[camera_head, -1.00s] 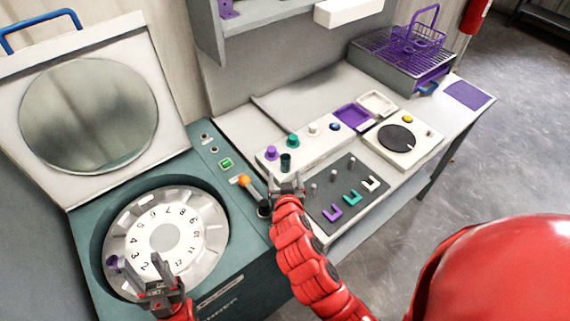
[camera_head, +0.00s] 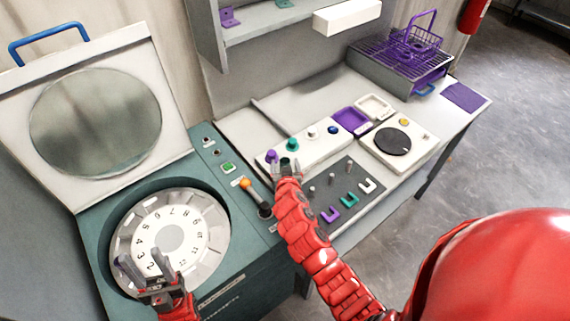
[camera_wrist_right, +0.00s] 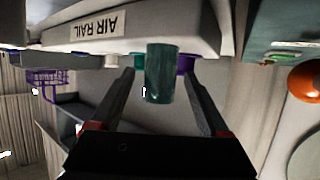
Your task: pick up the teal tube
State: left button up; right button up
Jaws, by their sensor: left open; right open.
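My right gripper (camera_wrist_right: 157,78) is open, with one finger on each side of the tube and gaps showing at both sides. In the head view the tube top (camera_head: 286,162) shows at the front of the rail, by the tips of my right gripper (camera_head: 287,172), which partly hide it. A teal cap (camera_head: 292,145) and a purple cap (camera_head: 271,156) sit on the rail. My left gripper (camera_head: 143,262) is open over the numbered dial.
The numbered round machine (camera_head: 170,237) stands at left with its lid up. An orange-knobbed lever (camera_head: 245,184) is just left of my right gripper. A dark plate with coloured U-shaped pieces (camera_head: 348,198) lies at right. A purple wire basket (camera_head: 416,42) stands at the back.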

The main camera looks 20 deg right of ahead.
jog(key=shift+w+d+f, duration=0.1)
jog(key=shift+w+f, duration=0.1)
jog(key=shift+w, duration=0.05)
grip_shut()
jog(key=shift+r, duration=0.2)
